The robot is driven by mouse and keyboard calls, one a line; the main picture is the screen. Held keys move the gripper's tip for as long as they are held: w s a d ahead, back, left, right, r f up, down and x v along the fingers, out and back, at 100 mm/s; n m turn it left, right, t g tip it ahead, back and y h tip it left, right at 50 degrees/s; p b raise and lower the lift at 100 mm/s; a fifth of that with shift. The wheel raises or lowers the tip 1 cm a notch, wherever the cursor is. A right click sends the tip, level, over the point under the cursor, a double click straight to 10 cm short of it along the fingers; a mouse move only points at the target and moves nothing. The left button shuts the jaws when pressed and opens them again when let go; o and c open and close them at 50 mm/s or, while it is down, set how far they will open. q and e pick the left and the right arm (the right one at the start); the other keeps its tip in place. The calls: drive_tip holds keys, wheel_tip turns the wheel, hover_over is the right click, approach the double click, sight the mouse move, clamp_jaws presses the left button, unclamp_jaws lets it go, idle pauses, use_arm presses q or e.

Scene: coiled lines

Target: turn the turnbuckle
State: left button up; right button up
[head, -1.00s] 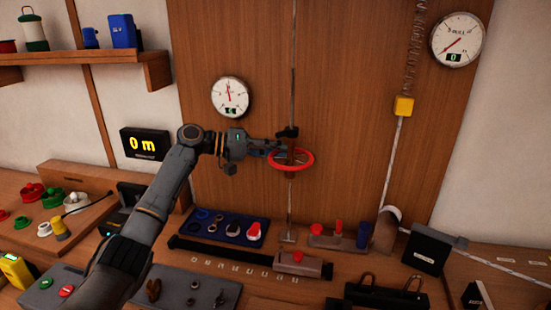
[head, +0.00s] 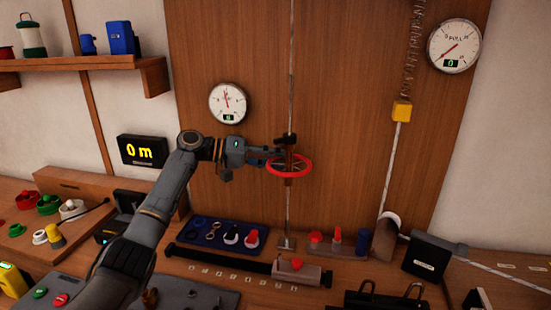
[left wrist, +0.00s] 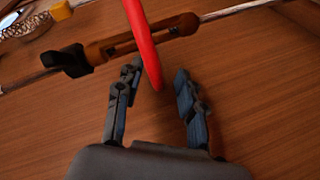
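The turnbuckle is a brown body (left wrist: 176,26) on a thin metal rod, with a red ring wheel around it. In the head view the red wheel (head: 304,171) lies nearly level on the upright rod (head: 290,90), below a black clamp-like piece (head: 287,139). My left gripper (head: 277,154) reaches in from the left at the wheel's near left side. In the left wrist view the gripper (left wrist: 158,76) is open, and the wheel's rim (left wrist: 145,42) comes down between the two fingertips, with gaps visible on both sides. My right gripper is out of view.
A round dial (head: 228,103) hangs on the wood panel left of the rod. A blue tray (head: 207,238) with small parts and a black bar (head: 222,256) lie below on the bench. A yellow block (head: 402,111) hangs on a line at the right.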

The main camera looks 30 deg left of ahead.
use_arm(q)
drive_tip(key=shift+r, duration=0.1)
drive_tip(key=shift+s+a, duration=0.1)
drive_tip(key=shift+a, duration=0.15)
drive_tip(key=v, duration=1.1)
drive_tip(key=shift+s+a, duration=0.15)
drive_tip(key=shift+s, duration=0.05)
drive_tip(key=shift+o, duration=0.2)
